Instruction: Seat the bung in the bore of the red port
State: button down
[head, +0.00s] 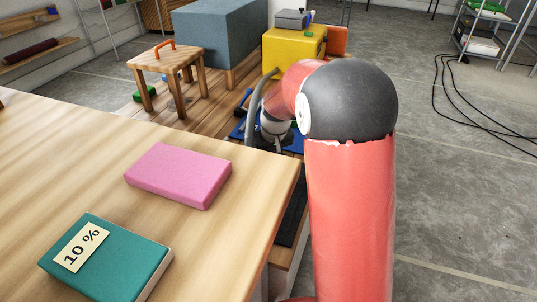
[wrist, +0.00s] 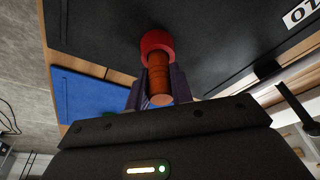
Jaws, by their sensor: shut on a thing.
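The red port (wrist: 157,41) is a short red ring at the top middle of the wrist view, against a dark panel (wrist: 215,40). The bung (wrist: 158,72) is an orange-brown ribbed cylinder between the fingers of my gripper (wrist: 160,84), which is shut on it. The bung lines up roughly with the port, and its far end meets or overlaps the ring in the picture. I cannot tell whether it is inside the bore, which is hidden. In the head view my arm covers the port and bung.
A blue flat piece (wrist: 82,98) lies left of my gripper in the wrist view. In the head view, a wooden table (head: 60,160) carries a pink block (head: 180,176) and a teal book (head: 105,262). A stool (head: 168,65) and yellow box (head: 290,48) stand beyond.

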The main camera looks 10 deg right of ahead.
jog(key=shift+f+b, duration=0.45)
jog(key=shift+f, duration=0.2)
jog(key=shift+r, duration=0.1)
jog(key=shift+r+p, duration=0.95)
jog(key=shift+r, duration=0.25)
jog(key=shift+f+b, duration=1.1)
jog(key=shift+f, duration=0.2)
dwell(0.8)
jog(key=c, duration=1.1)
grip_release()
jog(key=shift+c, duration=0.2)
jog(key=shift+r, duration=0.2)
jog(key=v, duration=0.7)
jog(key=shift+r+p, duration=0.3)
jog(key=shift+p, duration=0.1)
